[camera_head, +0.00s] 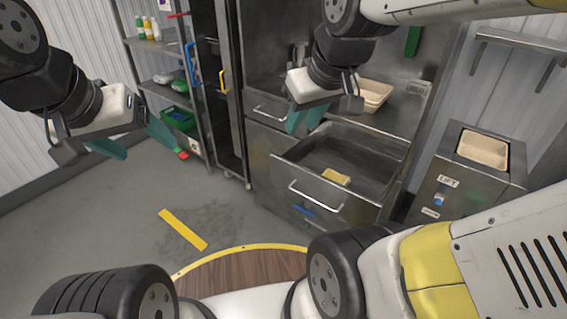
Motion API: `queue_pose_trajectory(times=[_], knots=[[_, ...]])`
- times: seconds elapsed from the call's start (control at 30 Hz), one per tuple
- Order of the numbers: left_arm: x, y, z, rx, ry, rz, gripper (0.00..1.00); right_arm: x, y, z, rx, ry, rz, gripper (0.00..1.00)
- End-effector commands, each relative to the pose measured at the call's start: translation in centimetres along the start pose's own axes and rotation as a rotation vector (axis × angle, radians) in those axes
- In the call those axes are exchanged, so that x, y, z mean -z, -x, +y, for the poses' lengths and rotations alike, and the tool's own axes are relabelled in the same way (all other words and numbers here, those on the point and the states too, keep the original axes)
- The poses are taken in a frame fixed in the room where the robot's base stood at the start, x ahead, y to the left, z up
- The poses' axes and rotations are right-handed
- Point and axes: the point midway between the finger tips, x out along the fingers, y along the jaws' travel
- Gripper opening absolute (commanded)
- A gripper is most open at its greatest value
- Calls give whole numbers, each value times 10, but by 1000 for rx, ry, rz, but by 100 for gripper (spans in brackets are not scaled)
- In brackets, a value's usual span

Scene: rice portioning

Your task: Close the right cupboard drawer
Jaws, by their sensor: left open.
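The right cupboard drawer (320,196) is pulled out from the steel cupboard, with a silver bar handle on its front. A small yellow item (336,177) lies inside on its floor. My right gripper (306,121) is above the back left part of the open drawer, with its green fingers pointing down; I cannot tell how far apart they are. It appears clear of the drawer handle. My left gripper (136,143) is over the floor at the left, away from the cupboard, open and empty.
A beige tray (374,94) stands on the steel counter. A steel lift unit (463,180) with a tray on top stands at the right. A shelf rack (160,88) with bottles and a green crate (179,118) is at the back left. The floor before the drawer is clear.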

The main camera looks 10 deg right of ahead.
Motion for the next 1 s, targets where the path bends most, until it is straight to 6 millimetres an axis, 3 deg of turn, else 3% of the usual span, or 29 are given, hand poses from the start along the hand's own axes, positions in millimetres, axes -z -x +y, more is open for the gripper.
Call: queue_pose_trajectory(times=[0.03, 0.13, 0.4, 0.7, 0.83, 1.0], knots=[[0, 0, 0, 0, 0, 0, 75, 9, -14, 4, -14, 106, -45, 18], [0, 0, 0, 0, 0, 0, 75, 26, -43, 12, -36, 352, -126, 0], [0, 0, 0, 0, 0, 0, 75, 64, -138, 22, -1, 1035, -319, 0], [0, 0, 0, 0, 0, 0, 75, 77, -262, 6, 168, 1738, -446, 0], [0, 0, 0, 0, 0, 0, 75, 75, -296, -2, 228, 1918, -459, 0], [0, 0, 0, 0, 0, 0, 75, 72, -314, -6, 259, 2010, -463, 0]])
